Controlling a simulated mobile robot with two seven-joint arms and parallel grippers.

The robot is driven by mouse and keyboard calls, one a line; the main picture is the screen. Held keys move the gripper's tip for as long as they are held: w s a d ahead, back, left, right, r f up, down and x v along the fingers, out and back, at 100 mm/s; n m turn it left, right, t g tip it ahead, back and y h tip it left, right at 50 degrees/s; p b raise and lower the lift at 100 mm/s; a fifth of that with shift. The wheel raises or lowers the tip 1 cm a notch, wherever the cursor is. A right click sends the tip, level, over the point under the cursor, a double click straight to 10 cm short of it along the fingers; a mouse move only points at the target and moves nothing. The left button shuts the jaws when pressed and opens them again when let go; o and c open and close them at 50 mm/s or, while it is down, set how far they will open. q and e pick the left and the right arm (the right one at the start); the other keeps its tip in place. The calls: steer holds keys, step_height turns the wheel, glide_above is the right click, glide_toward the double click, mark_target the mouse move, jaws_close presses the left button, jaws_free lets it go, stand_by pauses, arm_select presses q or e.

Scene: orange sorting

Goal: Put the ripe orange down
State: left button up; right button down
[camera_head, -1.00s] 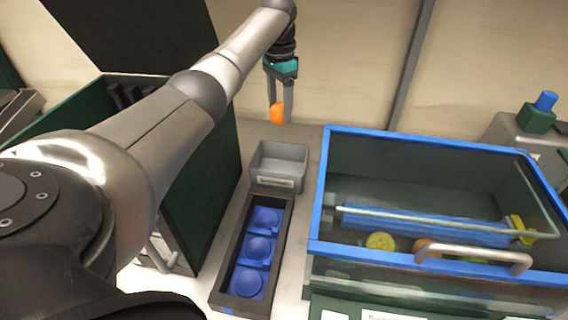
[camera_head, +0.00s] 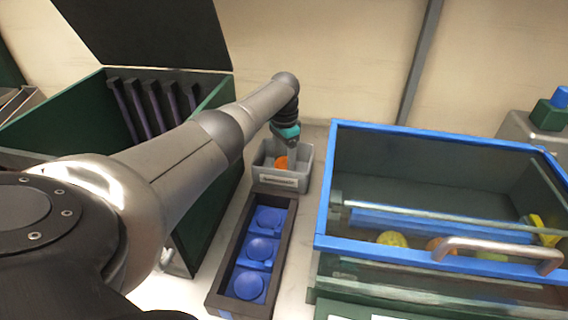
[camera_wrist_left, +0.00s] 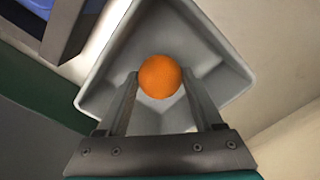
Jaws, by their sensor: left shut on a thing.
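The ripe orange (camera_head: 281,162) is down inside the small grey bin (camera_head: 282,181) at the back of the table. My left gripper (camera_head: 291,160) reaches into the bin from above. In the left wrist view the orange (camera_wrist_left: 160,76) sits between the two fingertips (camera_wrist_left: 160,80), and the gripper is shut on it. The grey bin's walls (camera_wrist_left: 222,62) surround the orange and fingers in that view. Whether the orange touches the bin floor cannot be told. My right gripper is not in view.
A black tray with blue cups (camera_head: 262,250) stands in front of the grey bin. A blue-rimmed clear box (camera_head: 325,190) holding several fruits is at the right. A green open case (camera_head: 60,125) stands at the left. A green and blue object (camera_head: 549,113) is at the far right.

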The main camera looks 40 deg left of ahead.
mark_target(284, 158)
arm_select(q)
steer(key=shift+f, duration=0.1)
steer(key=o, duration=1.4)
steer(key=shift+r, duration=0.2)
step_height(284, 158, up, 12)
steer(key=p, duration=0.3)
steer(key=shift+p, duration=0.4)
